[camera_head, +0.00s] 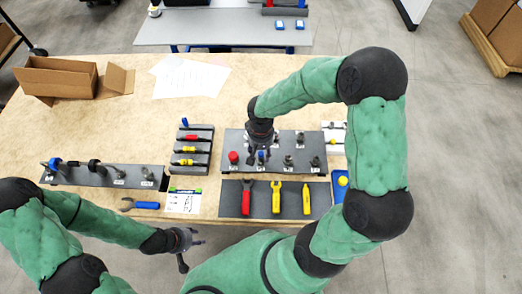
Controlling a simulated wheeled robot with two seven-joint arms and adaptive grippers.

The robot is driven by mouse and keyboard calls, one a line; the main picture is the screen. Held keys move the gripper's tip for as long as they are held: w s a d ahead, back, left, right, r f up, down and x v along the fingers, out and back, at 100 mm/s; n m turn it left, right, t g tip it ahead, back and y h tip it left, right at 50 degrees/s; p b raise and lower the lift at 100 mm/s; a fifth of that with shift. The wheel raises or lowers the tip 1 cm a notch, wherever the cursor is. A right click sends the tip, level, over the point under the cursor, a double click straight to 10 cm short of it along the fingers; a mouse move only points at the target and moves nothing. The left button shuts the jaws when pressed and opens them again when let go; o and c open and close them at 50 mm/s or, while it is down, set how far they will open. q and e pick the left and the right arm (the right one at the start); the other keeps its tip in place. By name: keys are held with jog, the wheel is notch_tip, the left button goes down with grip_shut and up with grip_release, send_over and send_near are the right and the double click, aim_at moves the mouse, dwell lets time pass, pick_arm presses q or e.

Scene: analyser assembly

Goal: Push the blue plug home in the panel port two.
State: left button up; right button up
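The grey panel (232,137) lies on the wooden table with a row of fittings along it. A blue plug (261,156) stands at the second place from the left, right of a red knob-like plug (233,157). My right gripper (259,158) points down over the blue plug, its fingers close around or beside it. The gripper partly hides the plug, so I cannot tell whether the fingers touch it or how deep it sits. My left gripper (193,254) is open and empty, off the table's front edge.
A tool mat (259,202) with red and yellow tools lies in front of the panel. A rack (203,128) with coloured tools stands left of it, and a long grey holder (105,177) farther left. An open cardboard box (58,78) and papers (188,78) lie behind.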

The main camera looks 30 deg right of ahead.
notch_tip(320, 180, up, 12)
dwell(0.6)
jog(key=shift+r, duration=0.1)
dwell(0.4)
